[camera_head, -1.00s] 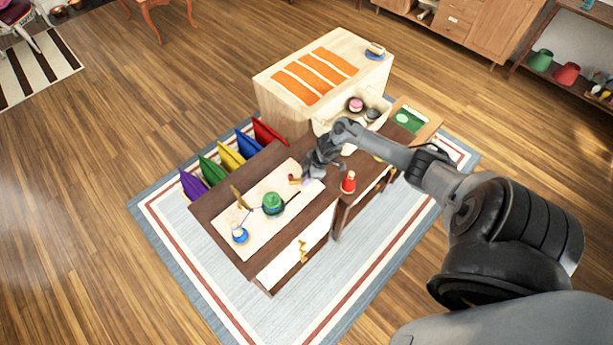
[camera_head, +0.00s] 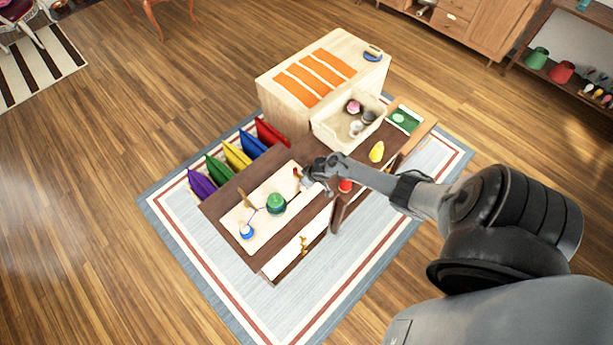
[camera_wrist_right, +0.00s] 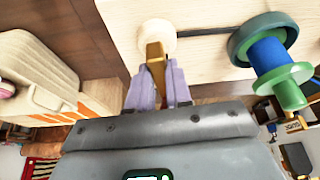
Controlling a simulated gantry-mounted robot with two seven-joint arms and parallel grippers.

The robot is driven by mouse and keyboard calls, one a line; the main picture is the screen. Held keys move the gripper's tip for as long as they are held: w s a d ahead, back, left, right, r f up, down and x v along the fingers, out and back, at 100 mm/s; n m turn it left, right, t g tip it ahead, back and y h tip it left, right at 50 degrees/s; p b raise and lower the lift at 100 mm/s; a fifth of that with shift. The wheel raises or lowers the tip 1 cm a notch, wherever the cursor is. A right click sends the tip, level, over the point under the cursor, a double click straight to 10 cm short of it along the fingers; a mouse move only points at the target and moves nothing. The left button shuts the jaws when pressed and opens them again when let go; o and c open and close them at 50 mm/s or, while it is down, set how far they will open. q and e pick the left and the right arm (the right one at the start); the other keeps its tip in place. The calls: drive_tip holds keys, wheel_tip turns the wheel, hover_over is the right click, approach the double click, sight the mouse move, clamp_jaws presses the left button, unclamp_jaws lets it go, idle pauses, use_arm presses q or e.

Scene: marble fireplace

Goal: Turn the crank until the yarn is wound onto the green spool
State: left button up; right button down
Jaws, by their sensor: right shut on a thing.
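The green spool (camera_head: 276,204) stands on a pale board (camera_head: 262,228) on the brown table. In the right wrist view the spool (camera_wrist_right: 291,88) has green flanges around a blue middle. A dark rod (camera_wrist_right: 205,32) runs from it to a pale round piece (camera_wrist_right: 157,37). My right gripper (camera_wrist_right: 158,82) is shut on the golden crank handle (camera_wrist_right: 155,58) beside that piece. In the head view my right gripper (camera_head: 308,180) is at the board's right end, and the handle is mostly hidden. A blue spool (camera_head: 247,231) stands at the board's left end. My left gripper is not in view.
A red cone (camera_head: 345,186) is partly hidden by my right arm. A yellow object (camera_head: 377,152) stands farther right. A cream bin (camera_head: 338,134) with several round items stands behind my arm. Coloured folders (camera_head: 237,156) line the table's back-left edge.

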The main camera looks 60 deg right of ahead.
drive_tip(key=m, duration=0.2)
drive_tip(key=m+h+p, duration=0.1)
drive_tip(key=shift+s+a+m+g+p, duration=0.1)
drive_tip(key=shift+a+m+g+p, duration=0.1)
drive_tip(key=shift+m+g+p, duration=0.15)
drive_tip(key=m+g+h, duration=0.1)
drive_tip(key=m, duration=0.2)
drive_tip(key=shift+a+f+m, duration=0.1)
drive_tip(key=shift+f+m, duration=0.05)
drive_tip(key=shift+m, duration=0.2)
drive_tip(key=m, duration=0.1)
drive_tip(key=m+g+h, duration=0.1)
drive_tip(key=m, duration=0.1)
drive_tip(key=shift+w+f+m+b, duration=0.1)
drive_tip(key=shift+w+m+b, duration=0.1)
drive_tip(key=shift+m+b, duration=0.1)
drive_tip(key=shift+m+g+b, duration=0.45)
drive_tip(key=shift+m, duration=0.65)
drive_tip(key=shift+m+g+h+b, duration=0.3)
drive_tip(key=shift+m+b, duration=0.05)
drive_tip(key=shift+m, duration=0.35)
drive_tip(key=c, duration=1)
unclamp_jaws()
drive_tip(key=shift+c, duration=0.2)
drive_tip(key=shift+w, duration=0.1)
